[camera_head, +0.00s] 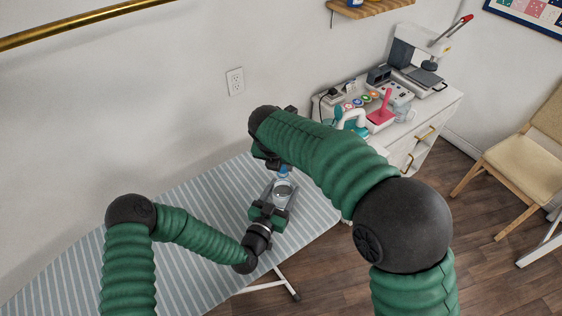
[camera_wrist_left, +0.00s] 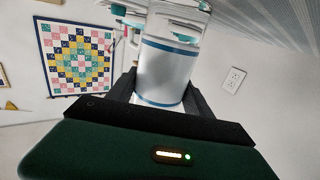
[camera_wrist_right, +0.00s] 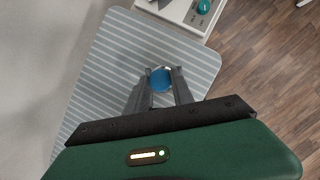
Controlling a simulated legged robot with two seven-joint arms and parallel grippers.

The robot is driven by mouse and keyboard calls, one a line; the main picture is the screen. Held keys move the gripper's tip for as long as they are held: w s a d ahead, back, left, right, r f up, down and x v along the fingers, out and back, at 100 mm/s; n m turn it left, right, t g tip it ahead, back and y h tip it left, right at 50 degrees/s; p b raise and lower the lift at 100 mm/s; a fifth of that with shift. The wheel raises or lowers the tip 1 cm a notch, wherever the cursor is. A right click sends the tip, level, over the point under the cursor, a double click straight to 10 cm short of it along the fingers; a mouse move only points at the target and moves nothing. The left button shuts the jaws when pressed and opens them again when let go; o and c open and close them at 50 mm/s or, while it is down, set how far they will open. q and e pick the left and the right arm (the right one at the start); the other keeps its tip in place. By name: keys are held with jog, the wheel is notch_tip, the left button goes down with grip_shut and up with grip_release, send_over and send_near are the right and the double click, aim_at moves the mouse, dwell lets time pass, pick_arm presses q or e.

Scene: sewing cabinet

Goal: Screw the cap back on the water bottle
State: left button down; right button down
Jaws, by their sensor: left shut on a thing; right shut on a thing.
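The clear water bottle (camera_head: 283,189) with a blue band stands over the striped board, held by my left gripper (camera_head: 270,212). In the left wrist view the bottle (camera_wrist_left: 168,72) sits between both fingers. My right gripper (camera_head: 272,160) points down from above, its fingers partly hidden by my arm. The blue cap (camera_head: 284,170) shows just above the bottle's top. In the right wrist view the cap (camera_wrist_right: 160,79) is between the fingertips of the right gripper (camera_wrist_right: 159,86). Whether cap and bottle neck touch cannot be told; the neck is hidden.
The striped ironing board (camera_head: 190,225) is otherwise clear. A white cabinet (camera_head: 436,112) at the back right carries a sewing item, a red-handled thing, spools and a heat press (camera_head: 420,62). A wooden chair (camera_head: 515,155) stands at right. The wall is behind the board.

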jog(key=shift+f, duration=0.55)
jog(key=m+h, duration=0.1)
jog(key=m, duration=0.2)
jog(key=shift+w+a, duration=0.1)
jog(key=shift+a, duration=0.05)
jog(key=shift+g, duration=0.3)
jog(key=c, duration=1.1)
grip_release()
jog(key=shift+r, duration=2.25)
jog(key=shift+c, duration=0.3)
